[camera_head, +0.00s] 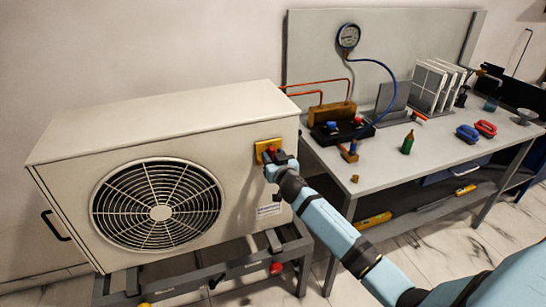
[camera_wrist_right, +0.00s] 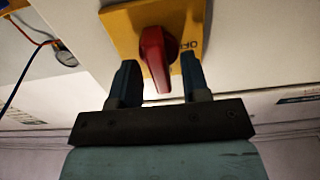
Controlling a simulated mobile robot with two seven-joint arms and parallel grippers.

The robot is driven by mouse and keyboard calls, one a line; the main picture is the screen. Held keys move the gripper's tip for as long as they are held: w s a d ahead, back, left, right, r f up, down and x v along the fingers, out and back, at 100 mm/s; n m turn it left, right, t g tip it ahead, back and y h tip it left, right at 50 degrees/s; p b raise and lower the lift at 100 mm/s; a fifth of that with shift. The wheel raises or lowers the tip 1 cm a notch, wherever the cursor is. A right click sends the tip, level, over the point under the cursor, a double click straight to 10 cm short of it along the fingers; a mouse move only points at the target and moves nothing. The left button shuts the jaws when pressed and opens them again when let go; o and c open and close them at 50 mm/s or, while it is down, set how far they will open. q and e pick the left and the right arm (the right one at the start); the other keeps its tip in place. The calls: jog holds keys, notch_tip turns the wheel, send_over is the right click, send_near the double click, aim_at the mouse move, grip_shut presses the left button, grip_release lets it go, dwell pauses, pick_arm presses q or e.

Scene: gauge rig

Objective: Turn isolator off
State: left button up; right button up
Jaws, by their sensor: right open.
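The isolator is a red rotary handle (camera_wrist_right: 156,58) on a yellow plate (camera_wrist_right: 122,28), fixed to the front of the beige outdoor unit (camera_head: 62,184). In the head view the yellow plate (camera_head: 261,146) shows near the unit's right edge, partly hidden by my gripper. My right gripper (camera_wrist_right: 158,84) is open, with one finger on each side of the red handle. Gaps show between the handle and both fingers. Printed letters show on the plate beside the handle, partly covered. The right gripper (camera_head: 278,160) also shows in the head view. My left gripper is not in view.
The unit stands on a dark metal frame (camera_head: 206,275). Copper pipes run behind the unit's right side.

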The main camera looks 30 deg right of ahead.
jog(key=shift+w, duration=0.15)
jog(key=shift+c, duration=0.6)
grip_shut()
